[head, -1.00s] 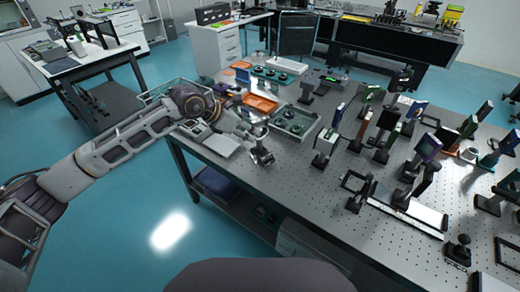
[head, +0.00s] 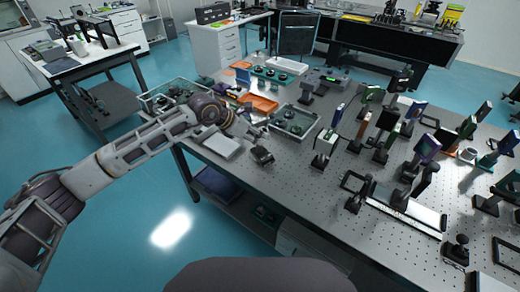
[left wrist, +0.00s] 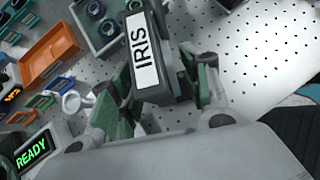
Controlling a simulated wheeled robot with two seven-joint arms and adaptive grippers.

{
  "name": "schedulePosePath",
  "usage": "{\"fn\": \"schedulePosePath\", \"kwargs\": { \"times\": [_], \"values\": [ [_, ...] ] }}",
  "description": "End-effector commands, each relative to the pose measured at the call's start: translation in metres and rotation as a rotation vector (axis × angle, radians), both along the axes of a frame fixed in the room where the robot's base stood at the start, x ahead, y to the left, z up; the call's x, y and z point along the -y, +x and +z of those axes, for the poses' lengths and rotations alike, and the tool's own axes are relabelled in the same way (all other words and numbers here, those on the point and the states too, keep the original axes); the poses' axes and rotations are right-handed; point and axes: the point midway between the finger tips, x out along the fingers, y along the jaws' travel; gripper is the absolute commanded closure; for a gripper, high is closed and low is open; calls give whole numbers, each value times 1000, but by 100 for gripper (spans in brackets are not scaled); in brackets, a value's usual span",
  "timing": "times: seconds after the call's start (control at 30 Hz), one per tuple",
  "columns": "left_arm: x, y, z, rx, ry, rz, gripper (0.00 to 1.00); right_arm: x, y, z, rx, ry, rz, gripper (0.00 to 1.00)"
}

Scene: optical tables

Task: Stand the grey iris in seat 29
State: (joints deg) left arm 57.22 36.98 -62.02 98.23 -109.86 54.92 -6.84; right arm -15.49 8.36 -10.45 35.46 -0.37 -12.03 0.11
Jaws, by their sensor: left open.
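A dark grey block with a white IRIS label (left wrist: 146,56) stands out large in the left wrist view, between the green-padded fingers of my left gripper (left wrist: 164,82). The fingers are open, one on each side of it; I cannot tell whether either touches it. In the head view the left gripper (head: 256,138) is over the near left part of the perforated table, and the dark iris (head: 262,155) shows just below its fingers. The base of the iris is hidden. No seat number is readable, so I cannot pick out seat 29. My right gripper is not in view.
A tray with round parts (head: 294,121) lies just right of the gripper, and an orange tray (head: 259,104) behind it. Several upright mounted optics, such as a white-based one (head: 324,146), crowd the right. A green READY display (left wrist: 31,152) shows. The table's near edge is close.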

Motion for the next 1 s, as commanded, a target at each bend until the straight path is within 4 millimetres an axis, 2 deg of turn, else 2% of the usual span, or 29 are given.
{"fn": "schedulePosePath", "kwargs": {
  "times": [0.1, 0.27, 0.73, 1.0],
  "values": [
    [8, 4, -8, -1, -2, -1, 53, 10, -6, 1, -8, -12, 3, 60],
    [12, 7, -14, 0, -1, -1, 53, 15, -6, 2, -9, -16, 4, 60],
    [12, 7, -14, 0, -1, -1, 53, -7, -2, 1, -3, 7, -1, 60],
    [12, 7, -14, 0, -1, -1, 86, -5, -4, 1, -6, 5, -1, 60]
  ]
}}
